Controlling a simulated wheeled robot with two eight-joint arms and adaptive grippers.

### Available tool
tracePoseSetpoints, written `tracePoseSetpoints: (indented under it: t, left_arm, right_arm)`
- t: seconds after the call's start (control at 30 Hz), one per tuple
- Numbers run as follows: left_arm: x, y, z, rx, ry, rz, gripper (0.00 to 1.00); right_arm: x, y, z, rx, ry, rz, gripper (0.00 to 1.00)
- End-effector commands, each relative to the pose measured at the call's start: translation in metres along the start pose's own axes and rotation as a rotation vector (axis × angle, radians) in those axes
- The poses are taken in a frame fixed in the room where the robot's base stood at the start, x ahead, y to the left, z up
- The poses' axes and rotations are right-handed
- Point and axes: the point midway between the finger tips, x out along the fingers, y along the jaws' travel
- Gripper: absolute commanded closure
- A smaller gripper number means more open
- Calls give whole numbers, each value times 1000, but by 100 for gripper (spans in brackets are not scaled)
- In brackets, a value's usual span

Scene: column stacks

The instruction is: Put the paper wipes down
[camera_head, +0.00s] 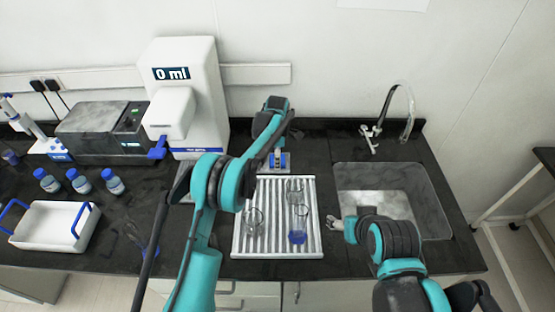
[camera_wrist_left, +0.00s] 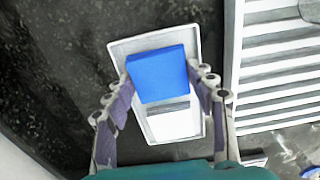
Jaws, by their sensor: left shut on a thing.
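The paper wipes appear as a blue block (camera_wrist_left: 158,74) between the fingers of my left gripper (camera_wrist_left: 164,92) in the left wrist view. The gripper is shut on them. A shallow white tray (camera_wrist_left: 125,47) lies directly below, with its rim around the block in this view. I cannot tell whether the wipes touch it. In the head view my left gripper (camera_head: 278,162) is at the back of the counter, just behind the ribbed rack (camera_head: 237,240). My right gripper (camera_head: 337,223) is between rack and sink; its finger opening is unclear.
Clear glassware (camera_head: 298,212) stands on the rack. The sink (camera_head: 432,200) is to the right. A tall white dispenser (camera_head: 200,80) reading 0 ml stands left. Several blue-capped bottles (camera_head: 113,183) and a white blue-handled crate (camera_head: 40,240) are further left.

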Motion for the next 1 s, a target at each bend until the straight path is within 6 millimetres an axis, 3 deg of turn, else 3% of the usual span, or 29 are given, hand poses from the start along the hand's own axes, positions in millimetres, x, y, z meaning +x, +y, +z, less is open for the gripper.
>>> tracePoseSetpoints:
  t: [0.37, 0.4, 0.47, 0.87, 1.0]
  left_arm:
    - [6, 0, 0, 0, 0, 0, 76]
    - [6, 0, 0, 0, 0, 0, 39]
    - [5, 0, 0, 0, 0, 0, 24]
    - [4, 0, 0, 0, 0, 0, 24]
    - [-5, 0, 0, 0, 0, 0, 24]
  right_arm:
    - [3, 0, 2, 0, 0, 0, 32]
    - [3, 0, 2, 0, 0, 0, 32]
    - [2, 0, 2, 0, 0, 0, 32]
    - [2, 0, 1, 0, 0, 0, 32]
    - [-2, 0, -1, 0, 0, 0, 32]
